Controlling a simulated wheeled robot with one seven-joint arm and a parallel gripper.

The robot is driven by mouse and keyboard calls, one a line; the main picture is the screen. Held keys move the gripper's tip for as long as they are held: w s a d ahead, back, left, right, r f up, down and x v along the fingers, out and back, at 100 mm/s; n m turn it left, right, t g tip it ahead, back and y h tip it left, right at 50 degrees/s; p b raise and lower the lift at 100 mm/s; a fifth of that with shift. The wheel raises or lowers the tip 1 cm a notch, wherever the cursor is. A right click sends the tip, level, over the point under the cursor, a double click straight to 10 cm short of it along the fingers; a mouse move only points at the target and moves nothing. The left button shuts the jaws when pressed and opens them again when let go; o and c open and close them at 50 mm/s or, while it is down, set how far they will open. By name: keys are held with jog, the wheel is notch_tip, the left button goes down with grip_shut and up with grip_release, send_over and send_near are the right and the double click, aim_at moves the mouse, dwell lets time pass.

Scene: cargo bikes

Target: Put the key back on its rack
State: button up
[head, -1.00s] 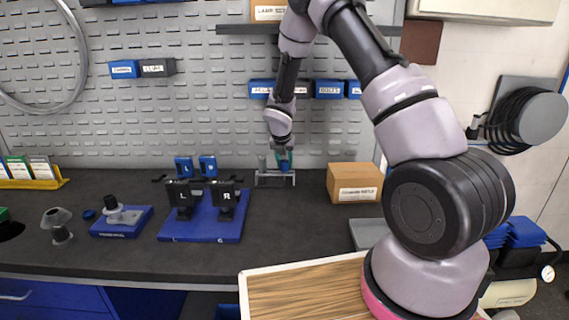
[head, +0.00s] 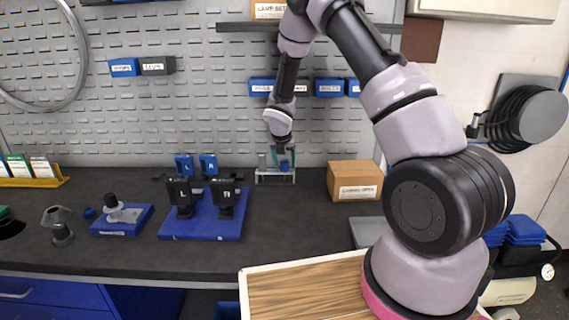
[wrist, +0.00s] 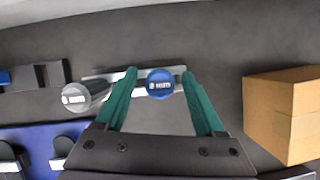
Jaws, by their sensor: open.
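A small metal rack (head: 262,181) stands on the bench near the perforated wall; it also shows in the wrist view (wrist: 97,73). A blue-headed key (head: 284,165) sits at the rack's right side, its round labelled head (wrist: 160,84) facing the wrist camera. A grey-headed key (wrist: 75,97) is at the rack's left, outside my fingers. My gripper (head: 283,155) is open over the rack. Its green fingers (wrist: 159,74) stand on either side of the blue head, with visible gaps. The blue key's lower part is hidden in the wrist view.
A cardboard box (head: 355,182) stands right of the rack, and also shows in the wrist view (wrist: 285,112). A blue base (head: 203,226) with black L and R parts lies to the left. Blue bins (head: 329,87) hang above. Bench in front of the rack is clear.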

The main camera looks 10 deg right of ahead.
jog(key=v, duration=1.3)
jog(key=s+d+r+m, duration=0.4)
jog(key=s+r+m, duration=0.2)
jog(key=r+m, duration=0.25)
jog(key=s+d+r+m, duration=0.3)
jog(key=s+r+m, duration=0.35)
jog(key=r, duration=0.25)
jog(key=s+r+m+t+y, duration=0.1)
jog(key=s+r+m, duration=0.3)
jog(key=s+m, duration=0.6)
jog(key=s+r+m+t+y, duration=0.2)
jog(key=s+r+m, duration=0.2)
jog(key=s+m, duration=0.6)
jog(key=shift+d+m+y, duration=0.3)
jog(key=shift+s, duration=0.1)
